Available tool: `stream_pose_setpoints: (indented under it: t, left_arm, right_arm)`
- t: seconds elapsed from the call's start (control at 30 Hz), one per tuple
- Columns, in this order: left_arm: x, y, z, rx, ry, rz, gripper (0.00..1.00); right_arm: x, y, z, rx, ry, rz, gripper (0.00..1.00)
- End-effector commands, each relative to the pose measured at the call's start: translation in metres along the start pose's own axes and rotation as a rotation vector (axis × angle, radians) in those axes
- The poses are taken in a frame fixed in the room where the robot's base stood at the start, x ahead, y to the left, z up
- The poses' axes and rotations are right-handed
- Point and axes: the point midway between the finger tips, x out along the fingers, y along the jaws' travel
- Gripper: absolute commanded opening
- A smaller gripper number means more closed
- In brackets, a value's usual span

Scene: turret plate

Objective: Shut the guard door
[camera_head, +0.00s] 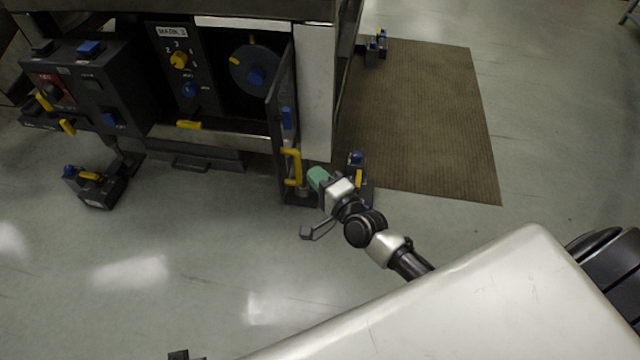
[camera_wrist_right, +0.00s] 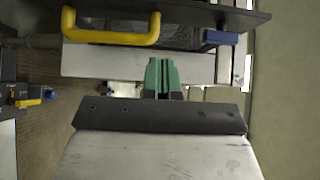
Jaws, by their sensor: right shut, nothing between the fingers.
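The guard door (camera_head: 273,125) is a dark framed panel on the front of the machine. It stands open, swung out beside the recess with the round dial (camera_head: 250,66). A yellow handle (camera_head: 298,168) and a blue part (camera_head: 287,118) are on it. In the right wrist view the yellow handle (camera_wrist_right: 112,37) and the blue part (camera_wrist_right: 220,37) cross the top on the dark door (camera_wrist_right: 190,13). My right gripper (camera_head: 317,178) has green fingers, shut and empty, just right of the handle; they also show in the wrist view (camera_wrist_right: 161,76). Contact with the door is unclear. My left gripper is not seen.
A control box (camera_head: 95,85) with knobs stands left of the recess. A pale post (camera_head: 316,90) is right of the door. Small dark pedal-like units sit on the floor, one (camera_head: 95,186) at left and one (camera_head: 357,183) beside my gripper. A brown mat (camera_head: 430,120) lies right.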

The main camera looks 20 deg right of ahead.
Motion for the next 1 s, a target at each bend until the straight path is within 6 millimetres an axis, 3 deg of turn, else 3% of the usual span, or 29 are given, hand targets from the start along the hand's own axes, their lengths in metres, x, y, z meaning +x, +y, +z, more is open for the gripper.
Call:
stream_pose_setpoints:
  t: [0.2, 0.4, 1.0]
  left_arm:
    - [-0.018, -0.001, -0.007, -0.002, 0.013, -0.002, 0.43]
    - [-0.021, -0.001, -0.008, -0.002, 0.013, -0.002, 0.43]
    - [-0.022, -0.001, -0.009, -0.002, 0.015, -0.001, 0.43]
  right_arm:
    - [0.049, 0.001, 0.000, -0.002, 0.000, -0.002, 0.00]
    - [0.071, 0.001, 0.020, 0.001, -0.001, 0.001, 0.00]
    - [0.080, 0.001, 0.029, -0.002, 0.002, 0.002, 0.00]
